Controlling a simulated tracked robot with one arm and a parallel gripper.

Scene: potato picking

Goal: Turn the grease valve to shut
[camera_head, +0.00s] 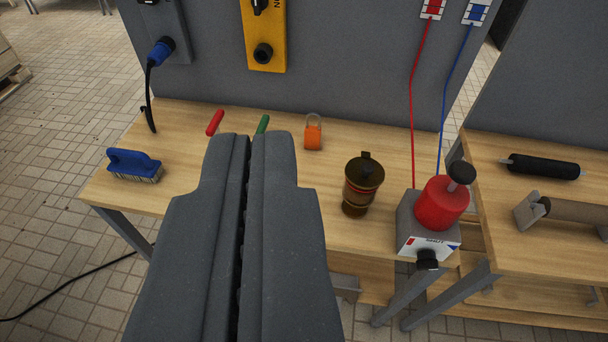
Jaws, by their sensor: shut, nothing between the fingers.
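My gripper (249,142) is shut and empty, seen from behind in the lower left half of the view, over the wooden table. To its right, near the table's front right corner, stands what looks like the grease unit (441,203), a red cylinder with a black knob on top, on a grey box. A black knob (427,260), which may be the grease valve, sits on the box's labelled front face. My gripper is well apart from it. I cannot read the knob's setting.
A dark brass-coloured pot (361,187) stands just left of the grease unit. An orange padlock (313,132), red handle (215,122), green handle (263,124) and blue brush (133,165) are on the table. Red (411,110) and blue (447,95) lines hang behind the unit.

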